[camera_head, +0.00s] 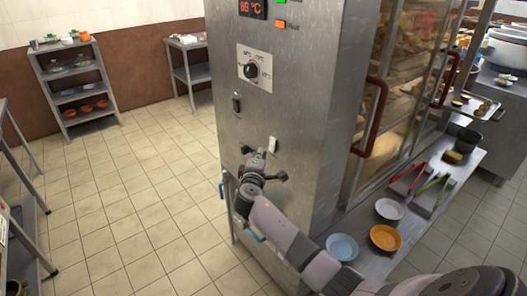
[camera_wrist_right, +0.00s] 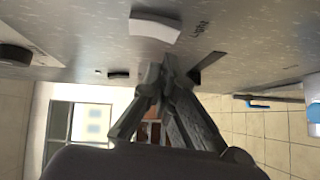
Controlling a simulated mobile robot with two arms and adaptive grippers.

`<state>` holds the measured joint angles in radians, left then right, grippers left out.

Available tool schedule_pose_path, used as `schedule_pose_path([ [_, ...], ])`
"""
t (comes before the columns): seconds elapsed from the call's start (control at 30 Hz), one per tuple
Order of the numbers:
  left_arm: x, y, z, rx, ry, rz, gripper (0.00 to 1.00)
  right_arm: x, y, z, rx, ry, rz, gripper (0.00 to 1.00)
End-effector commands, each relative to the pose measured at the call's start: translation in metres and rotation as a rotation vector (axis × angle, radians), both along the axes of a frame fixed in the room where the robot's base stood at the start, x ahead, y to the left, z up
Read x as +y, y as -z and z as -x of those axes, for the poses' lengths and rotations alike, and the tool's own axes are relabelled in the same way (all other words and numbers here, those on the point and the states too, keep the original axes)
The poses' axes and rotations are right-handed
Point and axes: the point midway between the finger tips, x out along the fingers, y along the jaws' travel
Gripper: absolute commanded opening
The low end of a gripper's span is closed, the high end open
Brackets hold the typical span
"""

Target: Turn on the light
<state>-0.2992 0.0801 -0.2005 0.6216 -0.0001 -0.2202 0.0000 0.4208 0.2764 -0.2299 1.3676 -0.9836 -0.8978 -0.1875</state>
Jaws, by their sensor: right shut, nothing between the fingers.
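A grey metal cabinet (camera_head: 305,112) fills the middle of the head view. On its front is a small white rocker switch (camera_head: 272,144), below and right of a black switch (camera_head: 236,101). My right gripper (camera_head: 262,156) is shut and empty, just below the white switch. In the right wrist view the shut fingertips (camera_wrist_right: 168,66) are close to the cabinet face, apart from the white switch (camera_wrist_right: 155,27) in the picture. Whether they touch the face I cannot tell. My left gripper is not in view.
The cabinet front also has a rotary knob (camera_head: 251,70) and a display reading 69 °C (camera_head: 252,8). Right of it are glass doors with a dark red handle (camera_head: 375,117) and a steel shelf with a blue bowl (camera_head: 342,247) and an orange bowl (camera_head: 385,238). The tiled floor at left is clear.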

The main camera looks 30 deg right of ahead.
Motion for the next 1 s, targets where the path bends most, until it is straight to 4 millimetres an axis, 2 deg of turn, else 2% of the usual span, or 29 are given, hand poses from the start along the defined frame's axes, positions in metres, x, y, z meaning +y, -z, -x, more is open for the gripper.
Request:
schedule_pose_path([
  [0.2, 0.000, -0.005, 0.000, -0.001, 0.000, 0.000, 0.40, -0.015, 0.001, -0.001, 0.000, -0.001, 0.000, 0.00],
  [0.53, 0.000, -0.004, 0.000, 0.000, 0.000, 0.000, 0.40, -0.016, 0.002, -0.001, -0.001, -0.001, -0.001, 0.00],
  [0.67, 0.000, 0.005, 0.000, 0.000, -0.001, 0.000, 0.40, -0.018, 0.007, -0.001, -0.002, -0.001, 0.018, 0.00],
  [0.8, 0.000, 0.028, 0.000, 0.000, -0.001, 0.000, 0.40, -0.023, 0.015, -0.002, -0.008, -0.001, 0.079, 0.00],
  [0.87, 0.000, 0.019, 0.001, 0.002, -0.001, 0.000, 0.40, -0.023, 0.005, -0.002, -0.007, -0.001, 0.078, 0.00],
  [1.0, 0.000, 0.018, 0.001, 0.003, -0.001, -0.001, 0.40, -0.022, 0.005, -0.002, -0.007, -0.001, 0.077, 0.00],
])
